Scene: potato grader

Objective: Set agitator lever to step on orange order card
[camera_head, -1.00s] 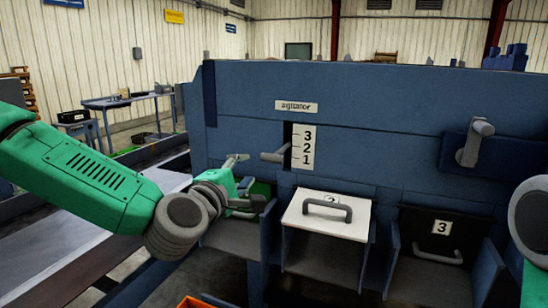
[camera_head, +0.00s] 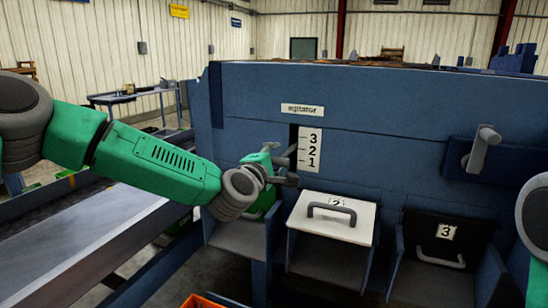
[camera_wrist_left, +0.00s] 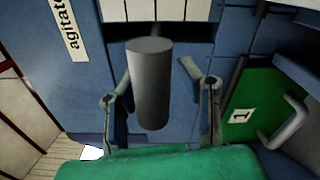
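The agitator lever (camera_head: 291,151) is a grey bar sticking out of a dark slot in the blue panel, beside a white scale (camera_head: 310,148) marked 3, 2, 1. It is partly hidden by my left gripper (camera_head: 284,165), and its exact step is hard to read. In the left wrist view the lever's grey cylindrical handle (camera_wrist_left: 150,85) stands between the two spread fingers of the left gripper (camera_wrist_left: 160,110), with gaps visible on both sides. An order card cannot be made out. My right gripper is out of view.
Below the panel are a white flap (camera_head: 330,216) marked 2, a dark flap (camera_head: 440,238) marked 3 and a green flap (camera_wrist_left: 262,105) marked 1. A grey crank (camera_head: 482,148) sits at right. An orange edge (camera_head: 200,301) shows at the bottom.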

